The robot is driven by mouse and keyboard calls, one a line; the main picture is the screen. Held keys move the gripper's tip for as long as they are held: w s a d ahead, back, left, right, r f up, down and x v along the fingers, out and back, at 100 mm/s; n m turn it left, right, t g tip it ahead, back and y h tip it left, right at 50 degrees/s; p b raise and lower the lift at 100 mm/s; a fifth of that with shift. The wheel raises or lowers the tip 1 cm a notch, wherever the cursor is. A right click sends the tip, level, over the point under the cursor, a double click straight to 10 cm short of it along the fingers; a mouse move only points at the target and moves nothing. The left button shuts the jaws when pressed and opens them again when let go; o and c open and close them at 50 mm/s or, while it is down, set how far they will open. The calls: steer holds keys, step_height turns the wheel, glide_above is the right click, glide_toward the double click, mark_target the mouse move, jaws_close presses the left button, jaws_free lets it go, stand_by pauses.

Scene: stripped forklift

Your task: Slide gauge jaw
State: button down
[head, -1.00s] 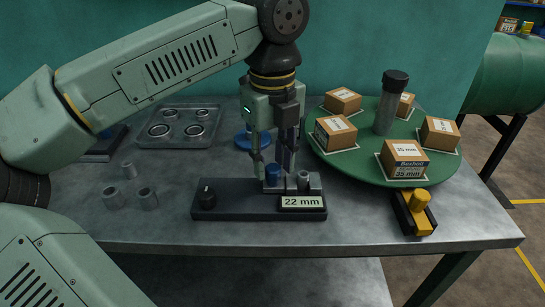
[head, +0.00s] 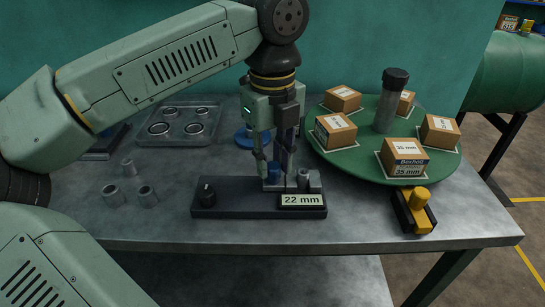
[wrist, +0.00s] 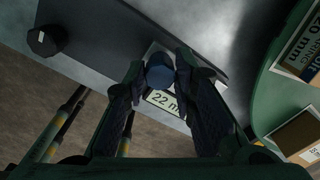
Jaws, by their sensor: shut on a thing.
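The gauge (head: 240,207) is a dark block on the bench with a black knob (head: 206,191) at its left and a display (head: 302,200) reading 22 mm. A blue knob (head: 273,172) tops the gauge's sliding jaw, beside a grey bushing (head: 304,180) in the metal jaws. My gripper (head: 273,158) points down over the gauge, its fingers shut on the blue knob. In the wrist view the blue knob (wrist: 160,72) sits between the two fingertips (wrist: 160,66), with the display (wrist: 166,100) partly hidden behind them.
A green turntable (head: 345,163) with several labelled cartons and a dark-capped cylinder (head: 390,100) stands right. A yellow-handled stop (head: 420,205) sits at the front right. Loose grey bushings (head: 147,195) lie left. A tray of rings (head: 180,127) is behind them.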

steer(key=a, duration=0.4)
steer(key=shift+a+b, duration=0.15)
steer(key=shift+b, duration=0.25)
steer(key=c, duration=1.6)
jaws_free()
steer(key=shift+a, duration=0.15)
steer(key=shift+r, duration=0.1)
step_height(320, 180, up, 12)
